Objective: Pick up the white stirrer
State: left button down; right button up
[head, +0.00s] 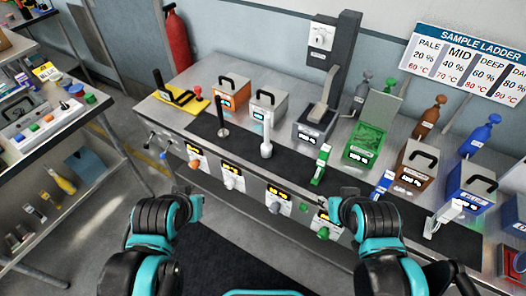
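A white upright tool (266,137), looking like the white stirrer, stands on the black strip along the front of the bench, in front of a white box with a black handle. Another whitish tool (444,216) sits farther right on the strip; its exact shape is hard to tell. My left gripper (184,190) is in front of the bench's left part, apart from the white tool. My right gripper (340,196) is near the front edge, below a green tool. Both fingertips are small and partly hidden by my arms, so their opening is unclear.
A black tool (222,120), a green tool (321,165) and a blue tool (382,185) also stand along the strip. Boxes line up behind, including an orange one (230,95) and a green one (363,146). Control panels with knobs (232,178) project below the front edge.

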aim_at(266, 147)
jog(key=i, duration=0.45)
jog(key=i+j+z, duration=0.2)
jog(key=j, duration=0.15)
jog(key=j+z, duration=0.15)
jog(key=j, duration=0.2)
jog(key=i+l, duration=0.15)
jog(key=l+z, duration=0.05)
